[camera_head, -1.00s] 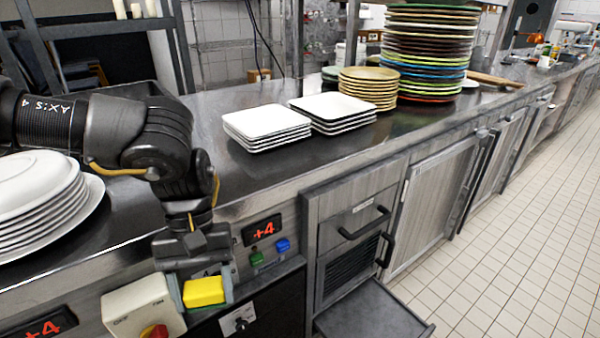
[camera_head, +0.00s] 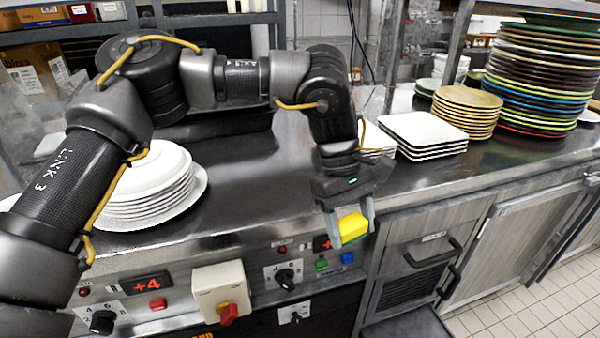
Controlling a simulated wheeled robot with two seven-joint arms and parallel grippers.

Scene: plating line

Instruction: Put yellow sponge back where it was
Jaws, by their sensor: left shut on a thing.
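The yellow sponge (camera_head: 352,228) is a small bright block in the head view. My left gripper (camera_head: 350,222) is shut on it, one finger on each side. The gripper points down and holds the sponge in front of the counter's front panel, near the counter edge. The sponge partly hides a red display on the panel behind it. My right gripper is not in view.
A stack of white round plates (camera_head: 150,190) stands on the steel counter (camera_head: 240,190) at the left. Square white plates (camera_head: 425,130), tan plates (camera_head: 466,110) and a tall coloured stack (camera_head: 540,75) stand at the right. A white switch box (camera_head: 220,285) juts from the front panel.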

